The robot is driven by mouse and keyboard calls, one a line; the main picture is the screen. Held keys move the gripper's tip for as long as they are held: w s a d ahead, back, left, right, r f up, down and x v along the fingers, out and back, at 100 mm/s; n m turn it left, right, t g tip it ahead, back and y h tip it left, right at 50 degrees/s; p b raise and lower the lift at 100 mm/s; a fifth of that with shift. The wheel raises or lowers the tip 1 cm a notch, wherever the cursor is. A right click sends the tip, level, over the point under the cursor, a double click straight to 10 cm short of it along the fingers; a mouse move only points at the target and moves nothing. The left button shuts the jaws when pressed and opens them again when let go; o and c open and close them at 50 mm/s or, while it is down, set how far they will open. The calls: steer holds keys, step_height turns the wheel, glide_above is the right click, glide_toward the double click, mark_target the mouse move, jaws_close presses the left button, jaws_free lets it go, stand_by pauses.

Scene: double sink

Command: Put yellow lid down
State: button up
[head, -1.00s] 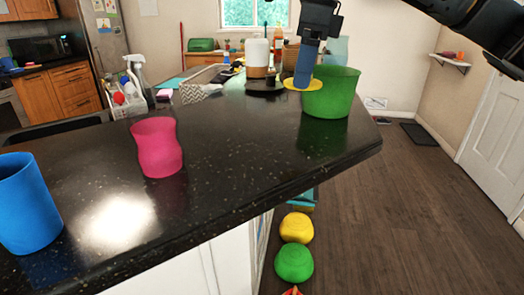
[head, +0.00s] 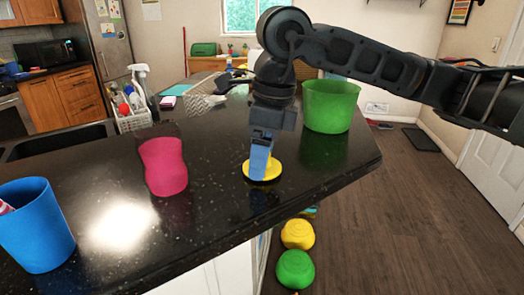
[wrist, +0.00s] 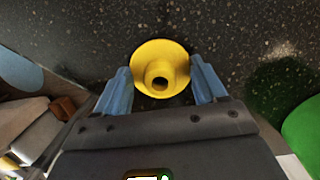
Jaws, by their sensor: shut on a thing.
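The yellow lid (head: 270,175) is a round disc over the black countertop, between the pink cup and the green container. In the wrist view the lid (wrist: 160,52) shows a raised centre with a dark hole. My gripper (head: 260,160) points down from above and is shut on the lid. Its blue fingers (wrist: 162,85) sit on either side of the lid in the wrist view. The lid is flat and very low, on or just above the counter; I cannot tell whether it touches.
A pink cup (head: 163,167) stands to the left and a blue cup (head: 36,225) at far left. A green container (head: 331,107) stands behind to the right. The counter (head: 215,200) around the lid is clear. The counter's front edge is close by; yellow and green bowls (head: 295,268) lie below.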

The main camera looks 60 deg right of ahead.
mark_target(272, 166)
steer(key=shift+f, duration=0.2)
steer(key=shift+f, duration=0.15)
steer(key=o, duration=1)
steer(key=r, duration=0.4)
steer(key=s+r+b, duration=0.1)
steer(key=r, duration=0.7)
steer(key=shift+s+d+r+b, duration=0.1)
steer(key=shift+s+d+b, duration=0.2)
steer(key=shift+s+b, duration=0.1)
